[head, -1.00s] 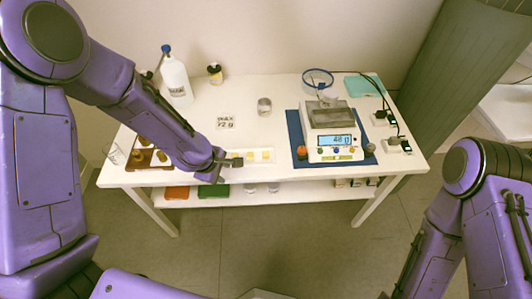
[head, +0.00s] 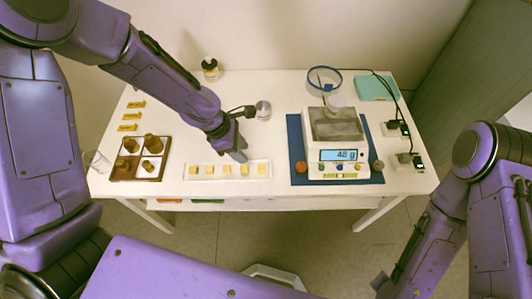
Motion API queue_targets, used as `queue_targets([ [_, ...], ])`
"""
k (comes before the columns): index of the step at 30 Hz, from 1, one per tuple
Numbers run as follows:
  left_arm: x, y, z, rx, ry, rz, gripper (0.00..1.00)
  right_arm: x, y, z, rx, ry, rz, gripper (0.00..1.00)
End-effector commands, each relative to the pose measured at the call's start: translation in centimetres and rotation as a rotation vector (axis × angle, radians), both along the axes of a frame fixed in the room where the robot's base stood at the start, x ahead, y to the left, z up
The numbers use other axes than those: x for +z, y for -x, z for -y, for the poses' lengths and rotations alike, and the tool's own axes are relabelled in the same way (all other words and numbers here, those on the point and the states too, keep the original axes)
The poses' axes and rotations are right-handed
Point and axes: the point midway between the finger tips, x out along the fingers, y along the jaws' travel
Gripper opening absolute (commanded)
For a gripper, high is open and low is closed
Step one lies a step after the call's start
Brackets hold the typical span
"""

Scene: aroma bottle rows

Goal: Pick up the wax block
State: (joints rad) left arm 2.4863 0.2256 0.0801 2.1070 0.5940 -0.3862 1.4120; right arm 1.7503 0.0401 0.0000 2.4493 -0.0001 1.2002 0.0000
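Several pale yellow wax blocks, one of them near the middle (head: 227,170), stand in a row on a long white tray (head: 218,178) at the table's front. My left gripper (head: 239,153) points down just behind the tray's right half, close to the blocks. Its fingers overlap in this view, and I cannot tell whether they are apart or whether anything is between them. A scale (head: 343,155) on a blue mat (head: 296,133) reads about 48 g and carries a grey container (head: 338,126). My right gripper (head: 380,283) is low at the right, away from the table; its opening is unclear.
A brown holder (head: 121,171) with several brown bottles stands at the left, beside a clear glass (head: 96,161). A small jar (head: 263,109) stands behind my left gripper. A blue-rimmed bowl (head: 312,85), teal box (head: 376,88) and black plugs with cables (head: 396,128) are at the back right.

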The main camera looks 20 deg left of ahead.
Motion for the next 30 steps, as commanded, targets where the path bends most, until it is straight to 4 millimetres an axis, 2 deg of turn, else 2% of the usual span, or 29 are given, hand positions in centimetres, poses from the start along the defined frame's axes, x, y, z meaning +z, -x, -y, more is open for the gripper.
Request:
queue_targets([
  [2,-0.4,0.1,0.1,0.0,0.001,-0.002,0.39,-0.1,0.0,0.0,0.0,0.0,0.0,0.0],
  [9,-4.3,-0.3,1.4,0.004,0.0,-0.003,0.39,-0.3,0.1,0.0,0.0,0.0,-0.002,0.0],
  [13,-5.4,-0.5,2.0,0.004,0.0,-0.003,0.39,-0.2,0.1,0.0,0.0,0.0,-0.002,0.0],
  [21,-9.4,-1.0,3.9,0.003,-0.001,-0.001,0.39,0.4,0.0,0.0,0.0,-0.001,-0.001,0.0],
  [28,-9.7,-1.1,4.1,0.0,-0.001,0.001,0.39,0.3,0.0,0.0,0.0,0.0,-0.001,0.0],
  [29,-9.7,-1.1,4.1,0.0,-0.001,0.001,0.36,0.3,0.0,0.0,0.0,-0.001,-0.001,0.0],
  [30,-9.7,-1.1,4.1,0.0,-0.001,0.001,0.23,0.3,0.0,0.0,0.0,-0.001,-0.001,0.0],
])
